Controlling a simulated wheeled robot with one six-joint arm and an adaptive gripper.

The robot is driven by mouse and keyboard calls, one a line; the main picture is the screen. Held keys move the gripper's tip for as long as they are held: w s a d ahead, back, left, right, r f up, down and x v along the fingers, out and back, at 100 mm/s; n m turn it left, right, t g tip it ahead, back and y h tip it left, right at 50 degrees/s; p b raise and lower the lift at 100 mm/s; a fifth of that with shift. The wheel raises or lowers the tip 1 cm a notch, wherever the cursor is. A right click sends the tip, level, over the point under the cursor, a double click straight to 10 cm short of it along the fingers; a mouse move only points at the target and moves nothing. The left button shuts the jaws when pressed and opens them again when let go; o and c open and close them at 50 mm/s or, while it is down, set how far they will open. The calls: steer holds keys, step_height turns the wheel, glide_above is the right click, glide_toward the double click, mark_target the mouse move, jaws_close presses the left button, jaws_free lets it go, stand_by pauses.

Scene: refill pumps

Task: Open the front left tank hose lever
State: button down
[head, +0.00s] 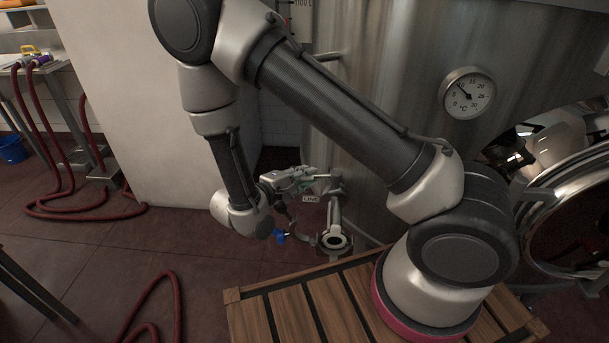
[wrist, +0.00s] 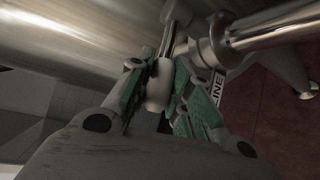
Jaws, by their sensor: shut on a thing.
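My gripper (head: 312,182) is beside the lower wall of the steel tank (head: 340,125) in the head view. In the wrist view its green-padded fingers (wrist: 159,76) are shut on the lever (wrist: 158,92), whose pale rounded end shows between them. The lever runs up to a metal valve fitting on the pipe (wrist: 270,27) at the upper right. A white label reading "LINE" (wrist: 215,90) hangs beside the right finger. In the head view a pipe outlet with a round dark opening (head: 335,241) is below my gripper. The lever is too small and covered to make out there.
A wooden slatted platform (head: 290,318) is at the front. A thermometer dial (head: 468,95) and a round hatch (head: 570,215) are on the right. A small blue part (head: 280,237) is below my gripper. Red hoses (head: 60,190) lie on the left floor near a white wall (head: 150,100).

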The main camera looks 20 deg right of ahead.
steer(key=c, duration=1.3)
jaws_free()
steer(key=o, duration=0.8)
steer(key=r, duration=1)
steer(key=shift+w+a, duration=0.1)
steer(key=shift+a, duration=0.15)
steer(key=shift+d+r, duration=0.1)
steer(key=c, duration=0.8)
